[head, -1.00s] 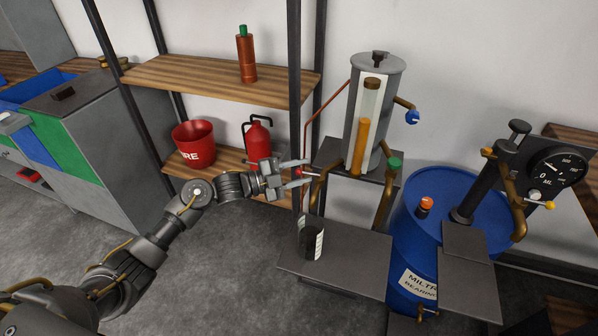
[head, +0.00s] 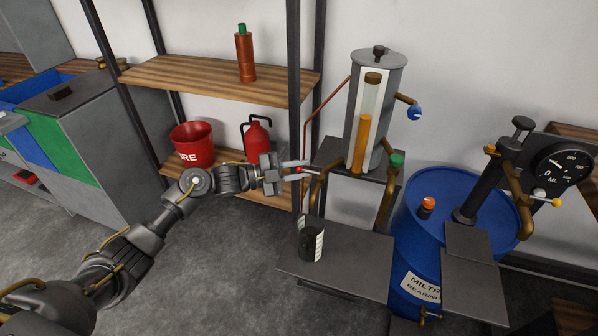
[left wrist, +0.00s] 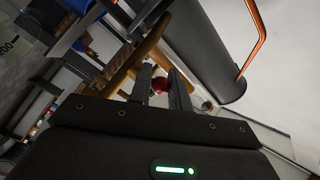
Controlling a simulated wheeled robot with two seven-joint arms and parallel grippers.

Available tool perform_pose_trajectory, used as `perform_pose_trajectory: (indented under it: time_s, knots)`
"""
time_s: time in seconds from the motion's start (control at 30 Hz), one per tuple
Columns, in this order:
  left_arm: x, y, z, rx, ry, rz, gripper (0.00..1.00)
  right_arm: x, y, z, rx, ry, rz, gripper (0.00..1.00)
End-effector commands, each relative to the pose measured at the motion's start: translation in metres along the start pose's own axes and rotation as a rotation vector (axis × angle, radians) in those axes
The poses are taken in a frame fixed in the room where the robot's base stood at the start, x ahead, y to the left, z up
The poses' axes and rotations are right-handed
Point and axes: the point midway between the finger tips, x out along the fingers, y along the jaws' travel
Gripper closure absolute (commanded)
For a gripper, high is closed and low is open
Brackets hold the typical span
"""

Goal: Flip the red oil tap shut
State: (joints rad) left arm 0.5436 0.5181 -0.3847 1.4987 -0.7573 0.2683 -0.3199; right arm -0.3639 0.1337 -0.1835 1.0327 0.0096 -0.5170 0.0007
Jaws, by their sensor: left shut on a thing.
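The red oil tap (head: 299,170) shows as a small red knob at the lower left of the grey oil dispenser (head: 384,85), by a brass pipe. My left gripper (head: 303,169) reaches in from the left and is shut on the tap, one finger on each side. In the left wrist view the red tap (left wrist: 160,85) sits between the two dark fingers (left wrist: 163,86), which hide part of it. My right gripper is not in view.
A dark cup with a white scale (head: 311,240) stands on the lower grey shelf (head: 350,262). A blue drum (head: 408,270) stands to the right. The black rack post (head: 294,90) is close to my left gripper. A red bucket (head: 193,143) and red can (head: 257,140) are behind.

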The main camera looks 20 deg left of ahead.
Motion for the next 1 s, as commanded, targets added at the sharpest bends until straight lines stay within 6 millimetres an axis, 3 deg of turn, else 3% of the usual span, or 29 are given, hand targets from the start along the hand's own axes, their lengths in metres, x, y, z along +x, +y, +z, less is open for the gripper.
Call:
perform_pose_trajectory:
  time_s: [0.17,0.2,0.33,0.67,0.83,1.0]
  knots:
    - [0.000,0.000,-0.001,-0.001,0.001,-0.001,1.00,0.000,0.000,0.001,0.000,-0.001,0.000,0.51]
    - [0.000,0.000,-0.001,-0.001,0.001,-0.001,0.79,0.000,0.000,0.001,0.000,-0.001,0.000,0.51]
    - [0.000,0.000,0.000,-0.001,0.000,-0.001,0.61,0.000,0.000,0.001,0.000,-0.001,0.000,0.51]
    - [-0.003,0.000,0.000,-0.001,-0.002,-0.001,0.60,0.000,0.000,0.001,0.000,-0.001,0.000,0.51]
    - [-0.025,0.002,0.002,0.000,-0.004,0.001,0.60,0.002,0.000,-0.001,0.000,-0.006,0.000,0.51]
    - [-0.060,0.002,0.002,0.000,-0.004,0.002,0.60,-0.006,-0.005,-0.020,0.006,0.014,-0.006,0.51]
